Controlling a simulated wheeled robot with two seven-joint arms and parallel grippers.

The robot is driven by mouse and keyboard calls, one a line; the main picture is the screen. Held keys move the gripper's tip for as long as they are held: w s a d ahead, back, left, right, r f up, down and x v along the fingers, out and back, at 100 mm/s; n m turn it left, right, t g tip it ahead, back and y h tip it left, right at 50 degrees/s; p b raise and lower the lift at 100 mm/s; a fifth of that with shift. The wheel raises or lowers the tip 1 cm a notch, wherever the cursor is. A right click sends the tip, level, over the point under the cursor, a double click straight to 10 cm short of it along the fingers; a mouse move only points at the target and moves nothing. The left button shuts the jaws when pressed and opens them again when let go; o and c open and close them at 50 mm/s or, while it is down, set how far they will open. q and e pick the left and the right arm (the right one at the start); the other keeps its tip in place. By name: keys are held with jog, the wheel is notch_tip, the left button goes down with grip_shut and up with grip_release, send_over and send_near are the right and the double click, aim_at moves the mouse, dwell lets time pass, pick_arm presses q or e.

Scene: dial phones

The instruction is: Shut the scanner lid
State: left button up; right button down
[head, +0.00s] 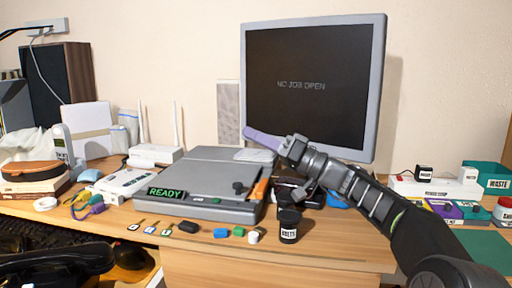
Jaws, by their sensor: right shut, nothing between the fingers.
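The grey scanner (205,208) sits on the wooden desk, left of centre, with a lit green "READY" display at its front left. Its flat grey lid (205,165) appears to lie down on the body, with no clear gap along the front. My right gripper (249,133) comes in from the lower right, its purple fingers shut and empty. In the picture the fingers are above the lid's back right part, in front of the monitor's lower left corner. I cannot tell how far they are from the lid. My left gripper is not in view.
A monitor (312,85) reading "NO JOB OPEN" stands behind. A white router (155,154) stands behind the scanner's left. Keys, small coloured blocks and a black jar (289,226) line the desk's front. A green "WASTE" bin (490,178) is at the far right.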

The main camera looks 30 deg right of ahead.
jog(key=shift+s, duration=0.1)
dwell(0.4)
jog(key=v, duration=0.7)
jog(key=shift+s+d+f, duration=0.2)
jog(key=shift+s, duration=0.05)
dwell(0.3)
